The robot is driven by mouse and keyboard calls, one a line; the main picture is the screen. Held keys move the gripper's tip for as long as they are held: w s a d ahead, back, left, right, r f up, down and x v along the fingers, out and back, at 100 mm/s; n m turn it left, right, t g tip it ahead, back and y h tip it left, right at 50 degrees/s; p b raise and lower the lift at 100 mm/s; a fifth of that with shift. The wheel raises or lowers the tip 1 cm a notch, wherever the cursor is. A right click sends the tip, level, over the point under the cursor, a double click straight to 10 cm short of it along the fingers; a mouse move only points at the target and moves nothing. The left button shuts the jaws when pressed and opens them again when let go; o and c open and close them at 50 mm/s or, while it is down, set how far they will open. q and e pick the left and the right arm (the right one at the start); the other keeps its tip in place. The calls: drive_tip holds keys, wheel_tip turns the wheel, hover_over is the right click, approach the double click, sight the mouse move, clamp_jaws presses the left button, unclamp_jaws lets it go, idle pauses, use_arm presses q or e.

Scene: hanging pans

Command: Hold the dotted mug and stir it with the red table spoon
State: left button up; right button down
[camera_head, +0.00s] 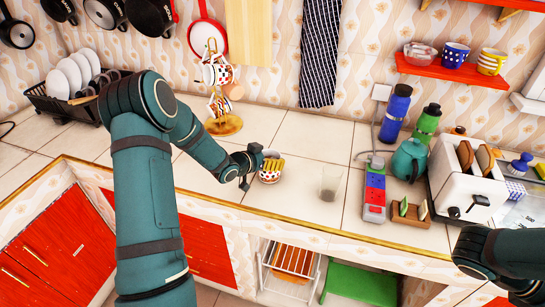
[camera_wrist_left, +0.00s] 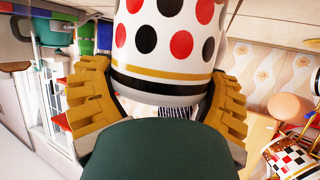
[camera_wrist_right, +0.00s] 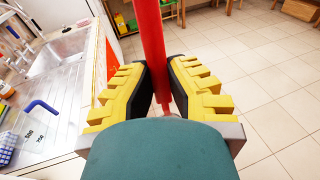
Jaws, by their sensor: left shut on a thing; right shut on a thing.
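The dotted mug (camera_head: 269,176), white with red and black dots, is at the counter's front part in the head view. My left gripper (camera_head: 256,167) is shut on it. In the left wrist view the dotted mug (camera_wrist_left: 165,45) fills the space between the yellow fingers of my left gripper (camera_wrist_left: 160,100). The red table spoon (camera_wrist_right: 152,50) shows in the right wrist view as a long red handle between the fingers of my right gripper (camera_wrist_right: 163,95), which is shut on it. The spoon's far end is out of view. In the head view my right gripper is cut off at the lower right.
A clear glass (camera_head: 329,184) stands right of the mug. A mug tree (camera_head: 224,124) stands behind. The counter left of the mug is clear.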

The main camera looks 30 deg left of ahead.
use_arm(q)
drive_tip(key=shift+d, duration=0.1)
idle(0.3)
drive_tip(key=o, duration=1.1)
drive_tip(key=v, duration=1.2)
